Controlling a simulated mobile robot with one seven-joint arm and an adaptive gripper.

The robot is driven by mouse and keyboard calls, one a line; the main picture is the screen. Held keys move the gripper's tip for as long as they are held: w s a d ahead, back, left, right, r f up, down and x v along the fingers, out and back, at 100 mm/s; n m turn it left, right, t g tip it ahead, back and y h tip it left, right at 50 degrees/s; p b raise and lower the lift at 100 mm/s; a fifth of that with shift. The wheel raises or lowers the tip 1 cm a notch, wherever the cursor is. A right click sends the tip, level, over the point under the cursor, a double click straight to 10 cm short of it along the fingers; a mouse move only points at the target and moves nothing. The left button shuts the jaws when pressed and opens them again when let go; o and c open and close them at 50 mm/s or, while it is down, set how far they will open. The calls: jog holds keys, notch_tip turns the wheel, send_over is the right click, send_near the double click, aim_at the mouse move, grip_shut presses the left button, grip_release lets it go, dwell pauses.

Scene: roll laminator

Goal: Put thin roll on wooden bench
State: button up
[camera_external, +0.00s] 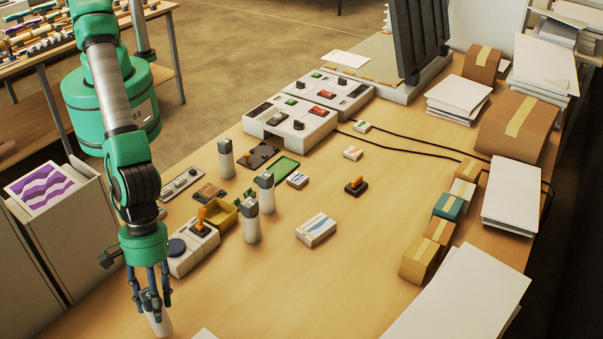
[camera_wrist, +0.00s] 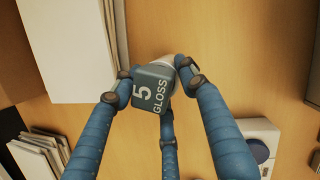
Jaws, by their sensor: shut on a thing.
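My gripper (camera_external: 151,290) is at the lower left in the external view, pointing down. Its three blue fingers are shut on a small white cylinder (camera_external: 161,325) with a grey-blue cap. In the wrist view the fingers (camera_wrist: 155,88) close around this cap (camera_wrist: 152,92), which reads "5 GLOSS". I cannot tell whether the cylinder touches the wooden bench (camera_external: 370,260) or hangs just above it. Similar capped white cylinders stand upright on the bench (camera_external: 252,222) (camera_external: 265,193) (camera_external: 226,158). I cannot tell which thing is the thin roll.
A control box with an orange-topped joystick (camera_external: 196,246) sits just right of my gripper. A white and blue box (camera_external: 316,230) lies mid-bench. Cartons (camera_external: 420,258) and paper stacks (camera_external: 462,300) line the right side. The bench between is largely clear.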

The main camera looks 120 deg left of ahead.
jog(key=shift+w+d, duration=0.1)
jog(key=shift+w, duration=0.05)
jog(key=shift+f+p, duration=0.4)
jog(key=shift+f, duration=1.4)
jog(key=o, duration=1.3)
jog(key=shift+f, duration=0.1)
jog(key=shift+o, duration=0.2)
jog(key=shift+r, duration=0.25)
jog(key=b+v, duration=0.1)
jog(key=v, duration=1)
jog(key=shift+r+b, duration=0.35)
